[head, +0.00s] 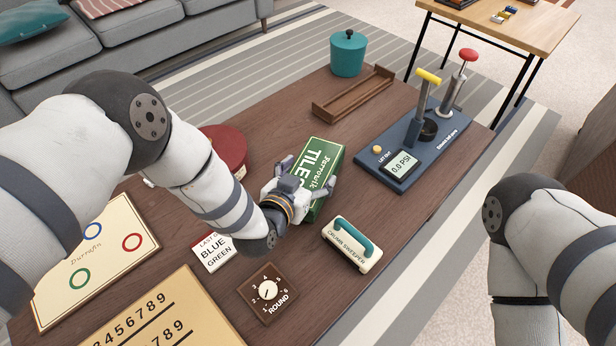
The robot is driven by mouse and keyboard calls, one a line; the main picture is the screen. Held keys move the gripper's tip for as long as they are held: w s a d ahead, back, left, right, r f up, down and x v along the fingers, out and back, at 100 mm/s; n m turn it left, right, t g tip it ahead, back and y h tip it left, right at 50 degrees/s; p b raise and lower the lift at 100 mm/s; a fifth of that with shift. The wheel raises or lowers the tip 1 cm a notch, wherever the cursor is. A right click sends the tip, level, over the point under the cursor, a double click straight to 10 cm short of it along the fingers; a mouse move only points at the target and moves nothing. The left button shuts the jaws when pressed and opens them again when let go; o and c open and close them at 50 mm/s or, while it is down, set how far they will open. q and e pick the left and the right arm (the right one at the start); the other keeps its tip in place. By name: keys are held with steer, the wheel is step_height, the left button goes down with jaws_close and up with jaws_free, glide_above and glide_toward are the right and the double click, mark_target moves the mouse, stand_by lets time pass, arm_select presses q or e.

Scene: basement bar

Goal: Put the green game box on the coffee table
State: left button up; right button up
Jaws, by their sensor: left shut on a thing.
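The green game box (322,160), lettered "TILES" in white, is at the middle of the brown wooden coffee table (272,133). My left gripper (308,187) is shut on the green box, with fingers at its near end and sides. The box is at or just above the table top; I cannot tell whether its underside touches. Part of the box is hidden by the gripper. My right arm shows at the right edge, but its gripper is out of view.
A sofa (130,45) stands behind.

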arm_select(q)
steer(key=shift+w+f, duration=0.1)
steer(key=shift+f, duration=0.2)
steer(key=shift+r, duration=0.1)
steer(key=o, duration=1.5)
steer(key=shift+o, duration=0.2)
steer(key=shift+s+a+r, duration=0.1)
steer(key=shift+s+r, duration=0.05)
steer(key=shift+s, duration=0.1)
steer(key=p+v, duration=0.3)
steer(key=v, duration=0.8)
steer(key=shift+s, duration=0.2)
